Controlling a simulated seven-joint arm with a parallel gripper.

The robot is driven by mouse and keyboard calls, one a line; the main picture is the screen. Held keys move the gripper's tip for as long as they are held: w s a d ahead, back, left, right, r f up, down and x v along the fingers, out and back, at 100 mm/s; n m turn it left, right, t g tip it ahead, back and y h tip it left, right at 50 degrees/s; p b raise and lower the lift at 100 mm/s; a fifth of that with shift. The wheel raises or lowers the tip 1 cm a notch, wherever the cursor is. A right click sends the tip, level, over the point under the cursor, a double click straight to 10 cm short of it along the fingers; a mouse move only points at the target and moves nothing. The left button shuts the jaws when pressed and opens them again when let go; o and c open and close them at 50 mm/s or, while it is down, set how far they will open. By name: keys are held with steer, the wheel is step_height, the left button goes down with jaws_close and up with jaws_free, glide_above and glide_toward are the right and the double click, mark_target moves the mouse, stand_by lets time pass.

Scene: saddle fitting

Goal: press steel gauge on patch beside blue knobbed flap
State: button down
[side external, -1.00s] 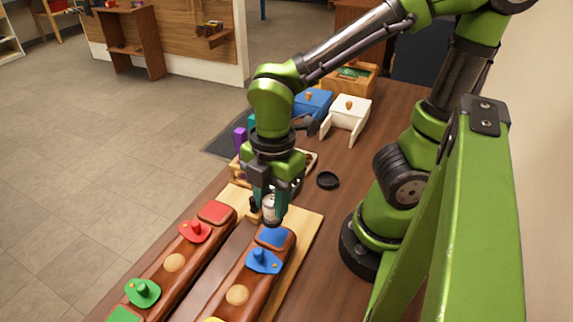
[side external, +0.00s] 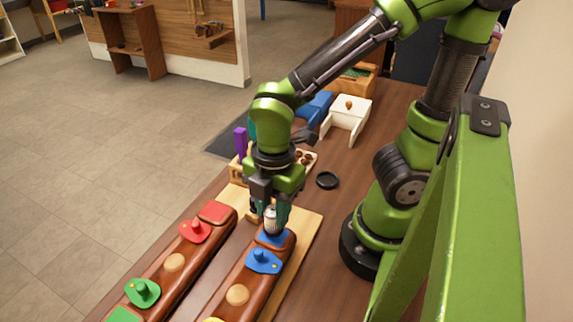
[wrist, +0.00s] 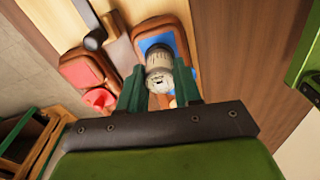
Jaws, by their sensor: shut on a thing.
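The steel gauge (side external: 270,219) is a short silvery cylinder, held upright between the fingers of my gripper (side external: 269,217). It also shows in the wrist view (wrist: 159,70), between the two green fingertips. The gauge is over the blue patch (side external: 273,238) at the far end of the right brown saddle bar; whether its base touches the patch I cannot tell. The blue patch shows around the gauge in the wrist view (wrist: 153,42). The blue knobbed flap (side external: 263,261) lies just nearer along the same bar.
The left bar carries a red patch (side external: 216,212), a red knobbed flap (side external: 195,232) and a green knobbed flap (side external: 142,292). A black round dish (side external: 327,180) lies on the table.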

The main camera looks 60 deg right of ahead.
steer(key=shift+f, duration=0.85)
stand_by(0.7)
steer(key=c, duration=0.7)
jaws_free()
steer(key=shift+r, duration=0.15)
